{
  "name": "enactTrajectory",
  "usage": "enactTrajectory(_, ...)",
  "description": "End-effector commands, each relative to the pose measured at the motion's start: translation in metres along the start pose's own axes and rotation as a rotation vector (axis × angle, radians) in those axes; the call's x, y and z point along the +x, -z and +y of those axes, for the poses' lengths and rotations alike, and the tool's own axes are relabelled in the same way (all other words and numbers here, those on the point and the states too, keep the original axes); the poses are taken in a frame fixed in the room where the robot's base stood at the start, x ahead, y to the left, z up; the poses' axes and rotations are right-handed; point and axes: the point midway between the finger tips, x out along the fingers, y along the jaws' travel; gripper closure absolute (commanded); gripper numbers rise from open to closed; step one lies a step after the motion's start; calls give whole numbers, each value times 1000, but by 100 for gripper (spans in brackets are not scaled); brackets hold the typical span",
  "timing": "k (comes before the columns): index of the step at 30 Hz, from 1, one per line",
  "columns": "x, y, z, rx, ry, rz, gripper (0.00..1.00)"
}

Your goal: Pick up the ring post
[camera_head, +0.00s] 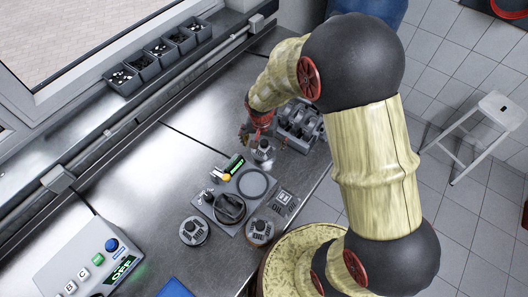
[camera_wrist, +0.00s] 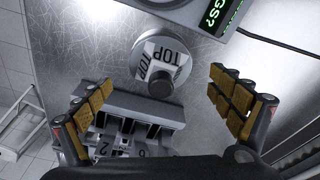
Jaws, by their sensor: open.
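A round grey post marked "TOP" (camera_wrist: 176,52) with a dark knob stands on the metal bench in the upper middle of the wrist view. It also shows in the head view (camera_head: 263,154), just below my gripper (camera_head: 257,128). It looks like the ring post. In the wrist view my gripper (camera_wrist: 161,88) has its fingers wide apart on either side of the post. No contact shows and nothing is held. Two similar knobbed posts stand nearer in the head view, one at left (camera_head: 193,231) and one at right (camera_head: 259,231).
A button panel (camera_head: 88,258) is at lower left. Parts bins (camera_head: 145,68) line the window.

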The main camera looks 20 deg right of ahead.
Motion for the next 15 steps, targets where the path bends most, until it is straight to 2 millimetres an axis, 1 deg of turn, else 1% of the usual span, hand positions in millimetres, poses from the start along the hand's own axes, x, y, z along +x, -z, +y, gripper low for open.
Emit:
enactTrajectory(9, 42, 4, -1, -1, -1, -2, 7)
enactTrajectory(12, 48, 4, -1, -1, 0, 0, 7)
enactTrajectory(15, 48, 5, -2, -1, 1, 1, 7)
